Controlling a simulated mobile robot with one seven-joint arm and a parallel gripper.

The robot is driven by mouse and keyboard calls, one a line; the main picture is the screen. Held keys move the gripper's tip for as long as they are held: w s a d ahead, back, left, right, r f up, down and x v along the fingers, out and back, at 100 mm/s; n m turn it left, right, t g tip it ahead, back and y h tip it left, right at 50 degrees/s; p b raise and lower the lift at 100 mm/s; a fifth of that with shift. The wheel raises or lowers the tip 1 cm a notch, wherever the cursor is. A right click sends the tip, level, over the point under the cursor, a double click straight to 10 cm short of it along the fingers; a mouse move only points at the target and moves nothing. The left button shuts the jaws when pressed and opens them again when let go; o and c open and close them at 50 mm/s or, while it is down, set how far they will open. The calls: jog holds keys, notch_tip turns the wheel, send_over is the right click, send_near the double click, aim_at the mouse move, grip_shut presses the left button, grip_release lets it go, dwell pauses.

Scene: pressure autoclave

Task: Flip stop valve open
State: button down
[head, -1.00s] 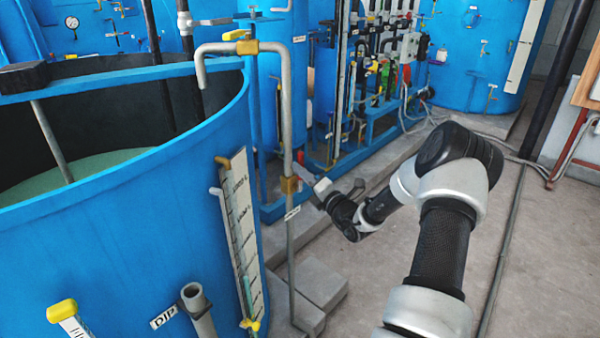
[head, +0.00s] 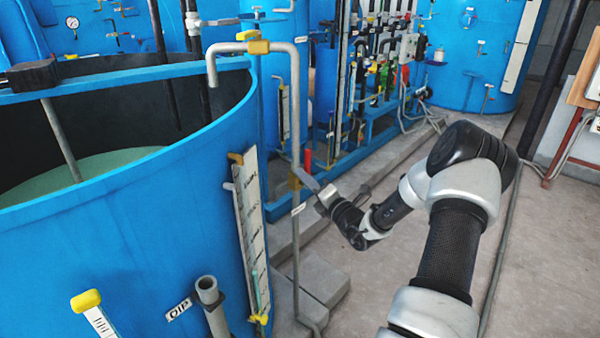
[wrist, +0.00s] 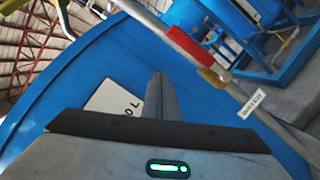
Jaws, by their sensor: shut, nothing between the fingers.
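The stop valve is a brass body (head: 295,182) on a thin vertical grey pipe, with a red lever (head: 307,160). The lever points up, close beside the pipe. In the wrist view the red lever (wrist: 190,45) lies roughly in line with the pipe, and the brass body (wrist: 214,78) is just below it. A white label (wrist: 251,103) hangs on the pipe under the valve. My gripper (head: 302,177) is shut and empty, its tips close to the valve body in the head view. In the wrist view the fingertips (wrist: 159,77) appear left of the valve, apart from the lever.
A large open blue tank (head: 130,230) fills the left, with a white scale board (head: 250,225) on its side. Grey blocks (head: 320,285) lie at the pipe's foot. Blue piping racks (head: 370,125) stand behind. The floor (head: 400,290) at right is clear.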

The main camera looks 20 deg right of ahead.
jog(key=v, duration=0.7)
jog(key=shift+r+b, duration=0.25)
jog(key=shift+b, duration=0.05)
jog(key=shift+s+d, duration=0.1)
